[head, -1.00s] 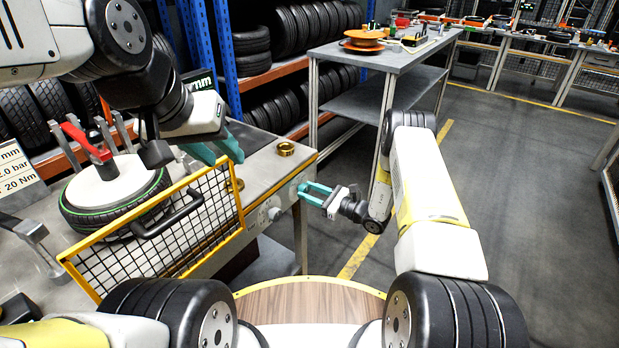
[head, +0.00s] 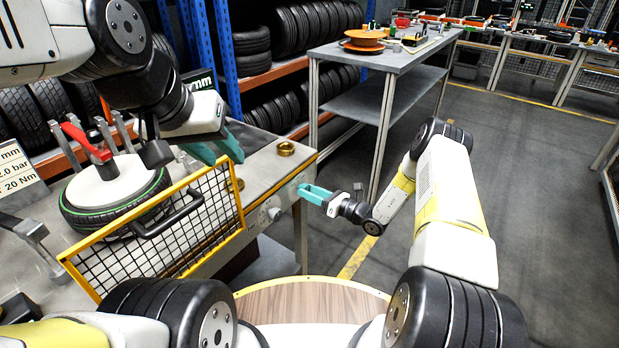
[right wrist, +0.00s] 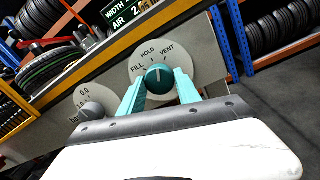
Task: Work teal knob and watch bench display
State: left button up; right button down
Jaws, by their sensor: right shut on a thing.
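The teal knob (right wrist: 159,78) sits on a round white dial (right wrist: 190,62) marked FILL, HOLD and VENT on the bench front. Its white line points up, roughly between HOLD and VENT. My right gripper (head: 312,193) is shut on the knob, one teal finger on each side in the right wrist view (right wrist: 159,88). In the head view the fingers hide the knob. The bench display (head: 201,83) shows only "mm" in the head view. In the right wrist view the display (right wrist: 130,10) shows WIDTH and AIR, cut off at the top. My left gripper (head: 216,148) is open and empty above the mesh guard.
A yellow-framed mesh guard (head: 160,238) stands before a tyre (head: 112,205) on the bench. A brass ring (head: 286,149) lies on the bench.

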jog(key=shift+m, duration=1.9)
jog(key=c, duration=0.9)
grip_release()
jog(key=shift+o, duration=0.2)
jog(key=shift+d, duration=0.15)
jog(key=v, duration=0.7)
jog(key=shift+s+d, duration=0.2)
jog(key=shift+s, duration=0.05)
jog(key=shift+f, duration=0.15)
